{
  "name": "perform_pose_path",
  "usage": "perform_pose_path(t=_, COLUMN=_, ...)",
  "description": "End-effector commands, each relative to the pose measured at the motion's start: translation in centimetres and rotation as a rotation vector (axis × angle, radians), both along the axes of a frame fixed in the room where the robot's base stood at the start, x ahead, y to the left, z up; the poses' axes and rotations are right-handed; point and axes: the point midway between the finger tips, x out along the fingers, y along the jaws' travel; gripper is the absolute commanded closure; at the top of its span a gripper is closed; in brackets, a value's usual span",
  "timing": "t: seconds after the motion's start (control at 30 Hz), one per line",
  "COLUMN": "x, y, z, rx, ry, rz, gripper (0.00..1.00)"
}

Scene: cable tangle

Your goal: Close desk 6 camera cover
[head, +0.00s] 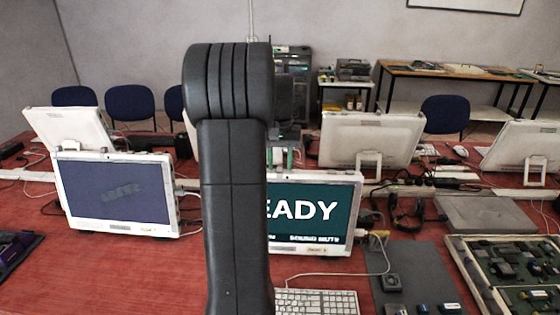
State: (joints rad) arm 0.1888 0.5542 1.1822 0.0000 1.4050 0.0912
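Two white-framed monitors face me on the red desk: the left monitor (116,192) has a dim blue screen with faint blurred lettering, and the right monitor (318,210) shows part of a word ending in "EADY" on dark green. Small labels sit on their lower frames, too small to read, so I cannot tell which is desk 6. I cannot make out a camera cover on either. My black arm rises through the middle and hides the left part of the right monitor.
A white keyboard (318,302) lies before the right monitor. A dark mat (418,270) with small devices and a circuit-board tray (515,268) are at right. More monitors (370,140) stand behind, backs towards me. Cables cross the desk. The red surface at front left is mostly clear.

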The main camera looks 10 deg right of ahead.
Motion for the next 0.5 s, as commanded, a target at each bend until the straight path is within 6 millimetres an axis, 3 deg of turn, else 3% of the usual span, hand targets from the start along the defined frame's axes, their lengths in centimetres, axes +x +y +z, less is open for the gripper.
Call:
perform_pose_path(t=0.13, x=0.00, y=0.00, z=0.01, rx=0.000, ry=0.000, rz=0.000, gripper=0.64)
perform_pose_path(t=0.3, x=0.00, y=0.00, z=0.03, rx=0.000, ry=0.000, rz=0.000, gripper=0.97)
perform_pose_path(t=0.33, x=0.01, y=0.00, z=0.03, rx=0.000, ry=0.000, rz=0.000, gripper=1.00)
perform_pose_path(t=0.5, x=0.00, y=-0.02, z=0.05, rx=0.000, ry=0.000, rz=0.000, gripper=1.00)
